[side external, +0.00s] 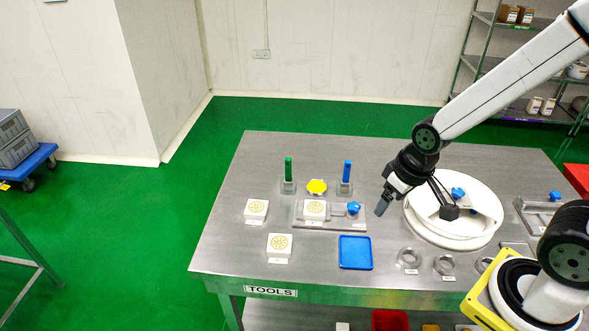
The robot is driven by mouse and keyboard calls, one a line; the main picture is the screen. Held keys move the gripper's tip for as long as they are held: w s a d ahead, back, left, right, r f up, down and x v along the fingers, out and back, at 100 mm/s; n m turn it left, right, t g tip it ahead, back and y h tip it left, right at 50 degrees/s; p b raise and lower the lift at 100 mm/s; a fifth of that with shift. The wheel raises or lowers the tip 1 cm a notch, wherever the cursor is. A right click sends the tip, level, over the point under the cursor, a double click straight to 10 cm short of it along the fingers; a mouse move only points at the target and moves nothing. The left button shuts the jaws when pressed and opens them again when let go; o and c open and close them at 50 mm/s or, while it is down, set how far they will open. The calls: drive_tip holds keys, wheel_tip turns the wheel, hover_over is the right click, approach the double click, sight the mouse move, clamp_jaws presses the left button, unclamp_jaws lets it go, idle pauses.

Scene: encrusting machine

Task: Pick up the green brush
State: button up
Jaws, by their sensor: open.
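The green brush (288,168) stands upright in a small grey holder (288,187) at the back left of the steel table. Only its green handle shows clearly; its lower end is hidden in the holder. My gripper (382,206) is open and points down, well to the right of the brush and nearer the camera. It is apart from the brush, above the table between the blue tray and the white round machine part. I see nothing held in it.
A blue-handled brush (347,172) stands in a similar holder, with a yellow disc (316,187) between the two. White patterned blocks (279,245), a blue tray (355,252) and metal rings (409,257) lie nearer. A large white round part (452,240) is at right. The table's left side (222,225) is clear.

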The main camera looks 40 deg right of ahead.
drive_tip(key=shift+c, duration=1.2)
drive_tip(key=shift+w, duration=0.1)
drive_tip(key=n+t, duration=0.2)
approach(288, 174)
drive_tip(key=w+d, duration=0.1)
drive_tip(key=shift+w+d+y, duration=0.1)
drive_tip(key=shift+w+y, duration=0.2)
drive_tip(key=shift+w, duration=0.1)
drive_tip(key=shift+x, duration=1.25)
